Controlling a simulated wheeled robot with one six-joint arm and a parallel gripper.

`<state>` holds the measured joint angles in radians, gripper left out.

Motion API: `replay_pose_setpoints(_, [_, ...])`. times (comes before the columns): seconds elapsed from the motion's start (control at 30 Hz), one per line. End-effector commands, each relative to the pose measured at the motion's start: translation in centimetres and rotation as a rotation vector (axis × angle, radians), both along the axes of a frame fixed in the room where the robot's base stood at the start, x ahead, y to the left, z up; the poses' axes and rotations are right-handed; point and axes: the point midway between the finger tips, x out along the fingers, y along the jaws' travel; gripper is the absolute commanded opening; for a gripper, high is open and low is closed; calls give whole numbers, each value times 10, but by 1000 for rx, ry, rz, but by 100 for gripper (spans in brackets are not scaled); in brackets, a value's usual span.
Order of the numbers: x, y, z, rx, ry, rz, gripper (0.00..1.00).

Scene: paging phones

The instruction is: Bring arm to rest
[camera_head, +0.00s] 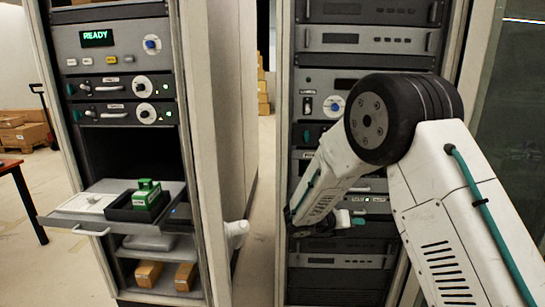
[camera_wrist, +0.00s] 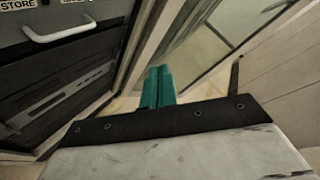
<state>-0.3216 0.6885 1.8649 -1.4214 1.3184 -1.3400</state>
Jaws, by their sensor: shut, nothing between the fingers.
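My gripper (camera_wrist: 158,76) shows in the wrist view as two teal fingers side by side, shut with nothing between them. Its fingertips point toward a gap beside a dark rack front. In the head view my white arm bends at a large black joint and reaches down in front of the right rack (camera_head: 367,42). The end of the arm is partly hidden there by my own links.
The left rack has a lit READY display (camera_head: 97,37) and a pulled-out shelf (camera_head: 65,216) with a green device (camera_head: 147,194) in a black tray. A white handle (camera_wrist: 60,33) is close in the wrist view. An aisle separates the racks.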

Motion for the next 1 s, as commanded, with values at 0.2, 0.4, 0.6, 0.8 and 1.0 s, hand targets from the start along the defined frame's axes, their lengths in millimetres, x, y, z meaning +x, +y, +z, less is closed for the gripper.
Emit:
replay_pose_setpoints(0.2, [-102,-31,45,321,-415,-486,0])
replay_pose_setpoints(0.4, [-196,-38,79,521,-767,-951,0])
replay_pose_setpoints(0.6, [-277,-29,105,646,-1048,-1386,0])
replay_pose_setpoints(0.8, [-344,-11,125,741,-1244,-1775,0])
replay_pose_setpoints(1.0, [-396,6,140,854,-1340,-2068,0])
